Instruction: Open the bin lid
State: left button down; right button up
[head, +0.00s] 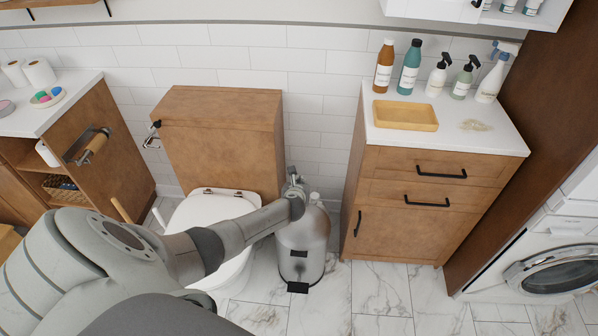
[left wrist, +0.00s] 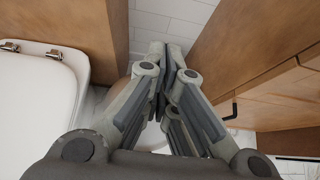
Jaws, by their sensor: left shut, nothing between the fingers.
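The bin (head: 302,250) is a grey metal cylinder with a black pedal at its foot. It stands on the floor between the toilet and the wooden cabinet. My left arm reaches over the toilet to the bin's top. My left gripper (head: 292,176) is shut and empty at the top of the bin, partly hidden by my wrist. In the left wrist view its fingers (left wrist: 165,52) are together and point toward the tiled wall. My wrist and fingers cover much of the bin's lid, so I cannot tell its exact position or whether they touch it. My right gripper is not in view.
The toilet (head: 215,207) is just left of the bin, its lid down. The wooden cabinet (head: 400,215) to the right carries several bottles and a yellow tray (head: 405,116). A washing machine (head: 550,270) stands at far right. The marble floor in front of the bin is clear.

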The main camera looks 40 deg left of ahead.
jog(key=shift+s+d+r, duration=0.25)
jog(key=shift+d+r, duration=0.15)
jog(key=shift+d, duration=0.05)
